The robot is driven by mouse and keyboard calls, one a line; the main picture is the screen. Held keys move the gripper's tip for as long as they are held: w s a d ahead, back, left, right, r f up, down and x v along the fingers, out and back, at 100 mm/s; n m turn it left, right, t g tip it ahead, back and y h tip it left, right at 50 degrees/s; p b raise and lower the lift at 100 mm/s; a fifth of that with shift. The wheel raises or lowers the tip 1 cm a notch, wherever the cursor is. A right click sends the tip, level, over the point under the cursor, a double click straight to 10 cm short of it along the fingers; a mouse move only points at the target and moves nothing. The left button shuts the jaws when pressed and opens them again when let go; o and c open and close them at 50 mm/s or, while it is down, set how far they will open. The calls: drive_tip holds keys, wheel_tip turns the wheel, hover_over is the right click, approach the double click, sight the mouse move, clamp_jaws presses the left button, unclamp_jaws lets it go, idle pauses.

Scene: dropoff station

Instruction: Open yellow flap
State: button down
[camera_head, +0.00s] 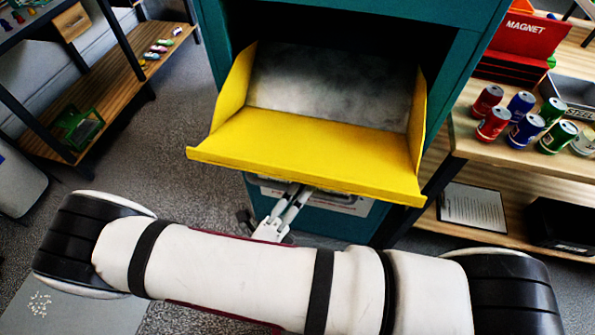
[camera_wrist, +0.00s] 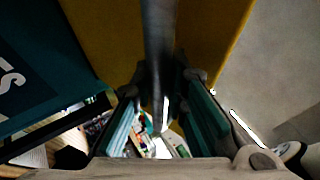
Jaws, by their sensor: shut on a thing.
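The yellow flap (camera_head: 310,150) on the teal dropoff box (camera_head: 468,60) is folded down and out, with its side walls and grey inner panel showing. Its yellow surface also fills the top of the wrist view (camera_wrist: 215,30). My gripper (camera_head: 290,200) is under the flap's front edge, partly hidden by it. In the wrist view, my gripper (camera_wrist: 165,105) has its fingers on either side of a grey bar-shaped handle (camera_wrist: 158,35) at the flap and is shut on it.
A wooden shelf (camera_head: 490,150) at the right holds several cans (camera_head: 525,130) and a red magnet box (camera_head: 525,35). Another shelf (camera_head: 110,85) stands at the left with a green crate (camera_head: 78,130). Grey floor (camera_head: 185,110) is clear between the left shelf and the box.

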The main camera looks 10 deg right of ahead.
drive_tip(key=shift+s+a+f+m+h+b, duration=0.1)
drive_tip(key=shift+f+m+h+b, duration=0.45)
drive_tip(key=shift+f+b, duration=0.65)
drive_tip(key=shift+s+f+m+h+b, duration=0.1)
drive_tip(key=shift+f+m+h+b, duration=0.4)
drive_tip(key=shift+f+b, duration=0.6)
drive_tip(key=shift+f, duration=0.15)
drive_tip(key=c, duration=1.6)
unclamp_jaws()
drive_tip(key=shift+o, duration=0.2)
drive_tip(key=v, duration=1.2)
drive_tip(key=shift+f, duration=0.15)
